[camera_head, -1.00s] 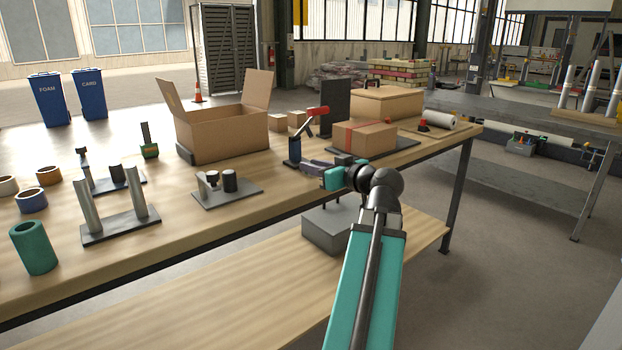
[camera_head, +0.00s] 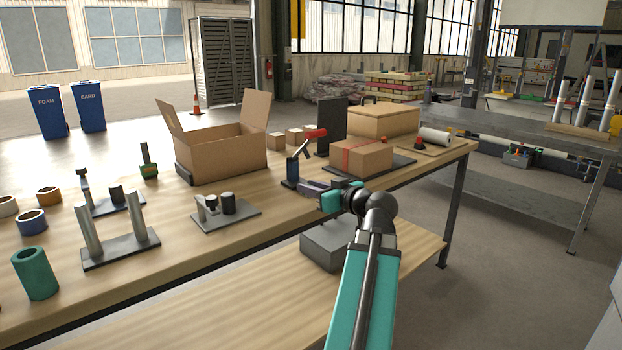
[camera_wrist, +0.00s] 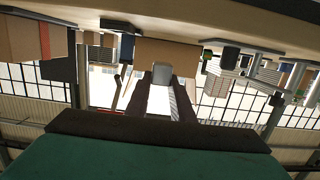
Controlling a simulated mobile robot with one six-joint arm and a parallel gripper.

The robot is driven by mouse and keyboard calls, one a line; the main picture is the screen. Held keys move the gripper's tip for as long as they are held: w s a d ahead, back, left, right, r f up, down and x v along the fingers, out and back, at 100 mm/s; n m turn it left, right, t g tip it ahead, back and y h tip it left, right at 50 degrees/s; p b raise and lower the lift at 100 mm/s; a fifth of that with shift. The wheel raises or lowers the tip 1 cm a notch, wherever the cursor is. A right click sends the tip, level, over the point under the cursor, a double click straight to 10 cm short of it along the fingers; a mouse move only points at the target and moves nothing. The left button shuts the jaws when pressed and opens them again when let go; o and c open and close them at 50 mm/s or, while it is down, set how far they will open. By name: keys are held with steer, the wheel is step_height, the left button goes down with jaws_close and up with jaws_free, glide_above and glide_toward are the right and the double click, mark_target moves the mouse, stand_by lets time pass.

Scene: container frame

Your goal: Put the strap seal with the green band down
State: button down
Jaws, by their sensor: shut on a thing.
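In the head view the held piece is too small to make out. I cannot tell whether it touches the table.
The carton with red straps (camera_head: 362,157) sits on a dark plate right of my gripper. An open carton (camera_head: 222,158) stands behind left. A grey plate with two dark cylinders (camera_head: 226,214) lies left. Bare wood (camera_head: 180,270) shows along the front edge.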

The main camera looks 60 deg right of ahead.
steer(key=shift+w+d+p, duration=0.4)
steer(key=shift+d+p, duration=0.3)
steer(key=shift+p, duration=3.6)
steer(key=shift+w+d+f+p, duration=0.25)
steer(key=shift+w+d, duration=0.9)
steer(key=shift+d, duration=0.75)
steer(key=shift+w+d+f+p, duration=0.15)
steer(key=shift+w+d+f, duration=0.1)
steer(key=shift+w+d, duration=1.35)
steer(key=shift+w+d+f+p, duration=0.25)
steer(key=shift+w+d, duration=0.5)
steer(key=shift+d, duration=1.5)
steer(key=shift+f, duration=1.75)
steer(key=shift+f, duration=0.2)
steer(key=c, duration=1.5)
jaws_free()
steer(key=shift+c, duration=0.2)
steer(key=shift+r, duration=0.3)
